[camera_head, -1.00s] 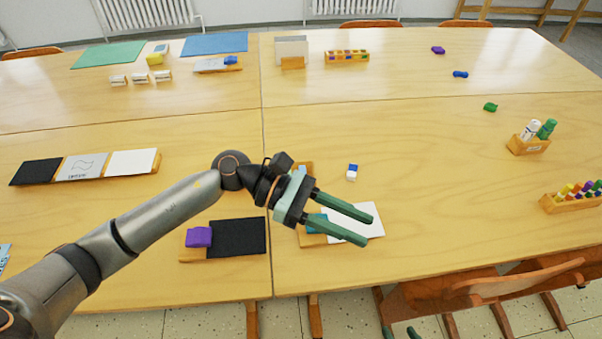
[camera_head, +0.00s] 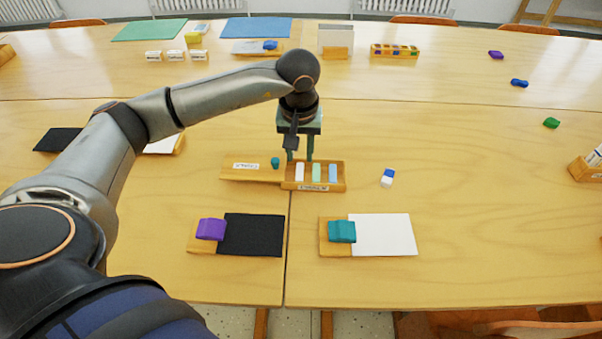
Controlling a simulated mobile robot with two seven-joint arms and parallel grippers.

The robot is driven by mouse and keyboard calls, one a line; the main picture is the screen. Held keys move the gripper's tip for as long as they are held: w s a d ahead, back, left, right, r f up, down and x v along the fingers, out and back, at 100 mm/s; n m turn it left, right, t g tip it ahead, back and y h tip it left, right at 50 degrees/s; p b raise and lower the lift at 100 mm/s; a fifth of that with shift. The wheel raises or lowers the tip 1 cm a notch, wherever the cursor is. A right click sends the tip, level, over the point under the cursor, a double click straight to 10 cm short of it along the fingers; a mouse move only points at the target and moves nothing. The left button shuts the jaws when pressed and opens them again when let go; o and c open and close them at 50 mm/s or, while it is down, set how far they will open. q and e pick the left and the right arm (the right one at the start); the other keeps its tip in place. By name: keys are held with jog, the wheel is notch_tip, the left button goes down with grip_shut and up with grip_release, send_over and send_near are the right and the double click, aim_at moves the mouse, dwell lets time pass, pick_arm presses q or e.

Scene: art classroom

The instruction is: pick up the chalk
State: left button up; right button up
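An open wooden chalk box (camera_head: 325,187) stands near the middle of the table. In it lie a white chalk (camera_head: 299,172), a green chalk (camera_head: 317,173) and a light blue chalk (camera_head: 333,173) side by side. Its wooden lid (camera_head: 262,175) with a label and a teal knob lies to the left. My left gripper (camera_head: 300,158) points down at the box's far edge, above or just behind the white chalk. Its two fingers are apart with nothing seen between them. I cannot tell its exact height. My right gripper is out of view.
A purple eraser (camera_head: 211,229) by a black board (camera_head: 252,236) and a teal eraser (camera_head: 342,231) by a white board (camera_head: 384,235) lie in front. A small blue-and-white eraser (camera_head: 388,178) lies right of the box.

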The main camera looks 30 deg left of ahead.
aim_at(300, 171)
pick_arm(q)
jog(key=f, duration=0.4)
jog(key=w+f, duration=0.1)
jog(key=f, duration=0.1)
jog(key=shift+a+f, duration=0.3)
jog(key=shift+a, duration=0.05)
grip_shut()
